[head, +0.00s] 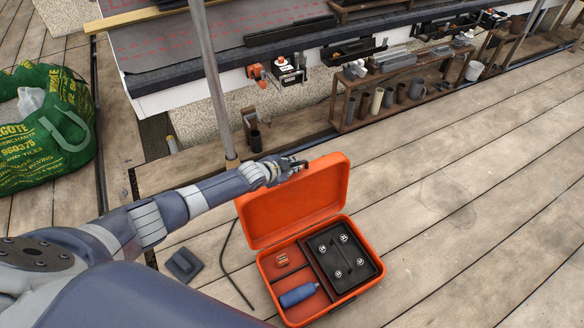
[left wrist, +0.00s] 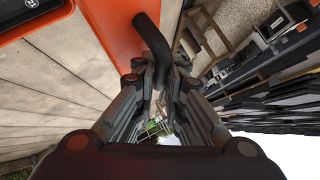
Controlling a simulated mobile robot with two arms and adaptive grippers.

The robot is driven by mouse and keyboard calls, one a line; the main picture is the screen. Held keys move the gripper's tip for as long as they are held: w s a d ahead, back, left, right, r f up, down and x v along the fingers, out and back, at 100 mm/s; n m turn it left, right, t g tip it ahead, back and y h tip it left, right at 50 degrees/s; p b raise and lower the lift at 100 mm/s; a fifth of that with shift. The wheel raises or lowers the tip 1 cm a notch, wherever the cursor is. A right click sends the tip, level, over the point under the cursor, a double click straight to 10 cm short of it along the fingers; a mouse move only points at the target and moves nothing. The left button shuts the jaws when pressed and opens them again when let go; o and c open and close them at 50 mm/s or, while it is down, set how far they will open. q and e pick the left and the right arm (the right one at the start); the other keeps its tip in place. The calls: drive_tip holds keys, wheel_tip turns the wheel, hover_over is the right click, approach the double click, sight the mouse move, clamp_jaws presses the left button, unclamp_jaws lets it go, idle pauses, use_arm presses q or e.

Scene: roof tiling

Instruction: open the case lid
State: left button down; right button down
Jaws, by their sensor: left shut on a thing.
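The orange case (head: 262,262) sits on the plank deck with its lid (head: 305,200) raised and standing up at the back. My left gripper (head: 298,165) is at the lid's upper left edge. In the left wrist view its fingers (left wrist: 160,75) are shut around a black curved handle (left wrist: 152,38) by the orange lid. The fingers partly hide the handle. Inside the case are a black plate (head: 343,256) with several round knobs, a blue object (head: 298,294) and a small orange-brown block (head: 283,259). My right gripper is not in view.
A metal pole (head: 208,80) stands just behind my left forearm. A dark block (head: 184,264) and a thin black cable (head: 229,262) lie left of the case. A wooden rack (head: 350,113) with pots stands behind. The deck to the right is clear.

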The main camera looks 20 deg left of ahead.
use_arm(q)
drive_tip(key=c, duration=1.9)
unclamp_jaws()
drive_tip(key=shift+r, duration=0.1)
drive_tip(key=shift+s, duration=0.1)
drive_tip(key=shift+s+a+r, duration=0.1)
drive_tip(key=shift+s+r, duration=0.15)
drive_tip(key=shift+s, duration=0.2)
drive_tip(key=v, duration=1.1)
drive_tip(key=shift+w, duration=0.1)
